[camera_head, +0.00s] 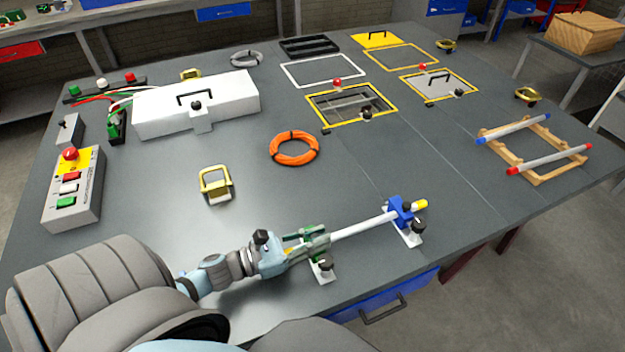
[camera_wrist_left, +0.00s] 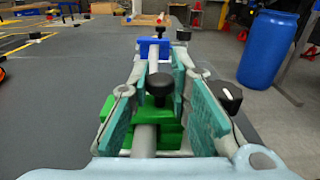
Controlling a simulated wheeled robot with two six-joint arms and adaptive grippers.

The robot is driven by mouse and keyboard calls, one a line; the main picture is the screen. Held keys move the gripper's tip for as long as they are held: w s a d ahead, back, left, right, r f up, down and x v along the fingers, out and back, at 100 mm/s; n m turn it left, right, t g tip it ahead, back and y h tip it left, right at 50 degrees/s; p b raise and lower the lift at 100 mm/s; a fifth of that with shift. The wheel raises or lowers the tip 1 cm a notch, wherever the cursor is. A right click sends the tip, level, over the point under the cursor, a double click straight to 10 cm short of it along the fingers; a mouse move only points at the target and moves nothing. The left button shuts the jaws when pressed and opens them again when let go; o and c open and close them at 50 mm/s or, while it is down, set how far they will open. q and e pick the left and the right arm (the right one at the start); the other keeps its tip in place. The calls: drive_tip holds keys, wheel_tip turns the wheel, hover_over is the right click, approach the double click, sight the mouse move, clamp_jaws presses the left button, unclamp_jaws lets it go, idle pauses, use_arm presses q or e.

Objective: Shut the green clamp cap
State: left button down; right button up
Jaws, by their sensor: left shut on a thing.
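The green clamp (camera_head: 319,252) stands near the front of the table on a white foot, around a pale rod (camera_head: 358,226). Its green cap (camera_wrist_left: 172,108) lies across the rod between my fingers, with a black knob (camera_wrist_left: 159,88) above it. I cannot tell whether the cap is fully down. My left gripper (camera_head: 312,238) comes in from the left and is shut on the cap; its teal-padded fingers flank it in the wrist view (camera_wrist_left: 165,95). A blue clamp (camera_head: 401,209) holds the rod's far end, which has a yellow tip. My right gripper is not in view.
A yellow-handled piece (camera_head: 216,184) and an orange cable coil (camera_head: 294,148) lie behind my arm. A control box (camera_head: 75,189) stands at the left and a wooden frame (camera_head: 535,149) at the right.

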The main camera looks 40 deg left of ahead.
use_arm(q)
drive_tip(key=shift+s+d+f+m, duration=0.1)
drive_tip(key=shift+f+m, duration=0.1)
drive_tip(key=shift+m, duration=0.1)
drive_tip(key=c, duration=1.5)
unclamp_jaws()
drive_tip(key=shift+o, duration=0.2)
